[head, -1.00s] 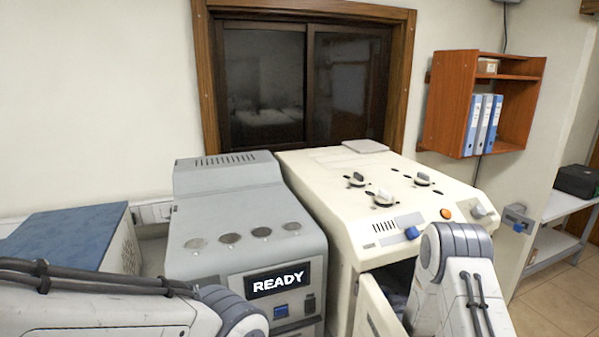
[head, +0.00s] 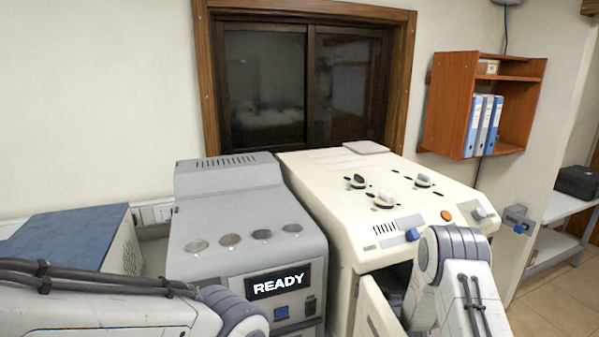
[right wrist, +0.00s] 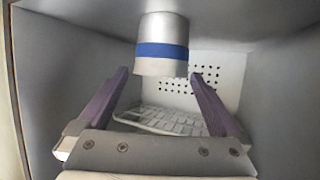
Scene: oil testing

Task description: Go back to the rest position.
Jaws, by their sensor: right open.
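My right gripper (right wrist: 159,77) shows in the right wrist view with its two purple fingers spread apart and nothing between them. It is inside a grey-walled chamber. A silver cylinder with a blue band (right wrist: 162,50) hangs from the chamber's ceiling, above and in front of the fingers. In the head view my right arm reaches down at the open front of the cream machine (head: 330,185), and its gripper is hidden. My left arm crosses the lower left of the head view, and its gripper is out of the picture.
The cream machine's door (head: 378,310) stands open beside my right arm. A wire rack (right wrist: 165,118) lies on the chamber floor, with a perforated wall behind it. The grey machine (head: 225,215) reading READY and a blue-topped box (head: 65,235) stand to the left.

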